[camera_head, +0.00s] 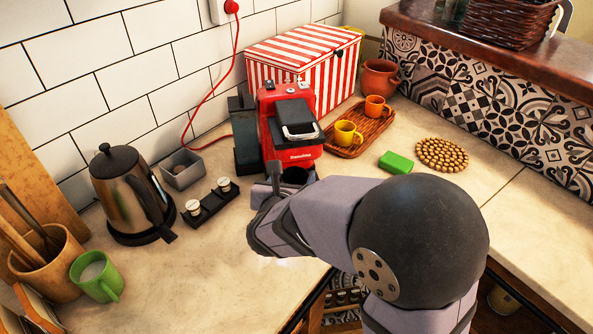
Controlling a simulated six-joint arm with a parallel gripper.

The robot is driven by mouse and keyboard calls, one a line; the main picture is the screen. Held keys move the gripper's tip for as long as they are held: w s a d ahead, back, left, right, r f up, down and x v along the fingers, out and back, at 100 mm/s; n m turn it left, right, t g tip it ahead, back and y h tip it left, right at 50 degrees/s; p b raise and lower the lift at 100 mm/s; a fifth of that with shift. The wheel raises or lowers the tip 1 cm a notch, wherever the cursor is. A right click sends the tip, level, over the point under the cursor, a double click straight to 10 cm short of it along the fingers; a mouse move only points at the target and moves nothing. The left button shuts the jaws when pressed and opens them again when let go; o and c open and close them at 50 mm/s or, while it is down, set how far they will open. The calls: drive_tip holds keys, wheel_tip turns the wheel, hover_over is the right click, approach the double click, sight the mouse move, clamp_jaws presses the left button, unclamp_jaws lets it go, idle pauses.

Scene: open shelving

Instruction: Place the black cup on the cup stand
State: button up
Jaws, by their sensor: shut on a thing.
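My gripper (276,182) is at the front foot of the red coffee machine (288,125). My arm and wrist hide much of it. A dark rounded object, apparently the black cup (295,175), shows at the fingertips, just below the machine's front. The gripper appears shut on it; the grip itself is mostly hidden. The cup stand is not clearly seen; it may be the machine's base, hidden behind the gripper and cup. I cannot tell whether the cup touches it.
A kettle (128,190), grey box (182,168) and black holder (209,202) stand left. A wooden tray (372,139) with yellow cup (346,133) and orange cup (376,106), green sponge (396,162) and beaded trivet (442,155) lie right. The front-left counter is mostly clear.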

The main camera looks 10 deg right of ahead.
drive_tip(key=shift+w+d, duration=0.2)
drive_tip(key=shift+w, duration=0.45)
drive_tip(key=shift+w+d, duration=0.2)
drive_tip(key=shift+w, duration=0.4)
drive_tip(key=shift+f+p, duration=0.3)
drive_tip(key=shift+p, duration=0.05)
drive_tip(key=shift+f+b, duration=0.25)
drive_tip(key=shift+b, duration=0.05)
drive_tip(key=o, duration=1.1)
drive_tip(key=shift+r, duration=0.2)
drive_tip(key=shift+s+a+r+p, duration=0.1)
drive_tip(key=shift+s+p, duration=0.05)
drive_tip(key=shift+p, duration=0.2)
drive_tip(key=v, duration=1.1)
drive_tip(key=shift+s+a+r, duration=0.1)
drive_tip(key=shift+s+r, duration=0.05)
drive_tip(key=shift+s, duration=0.25)
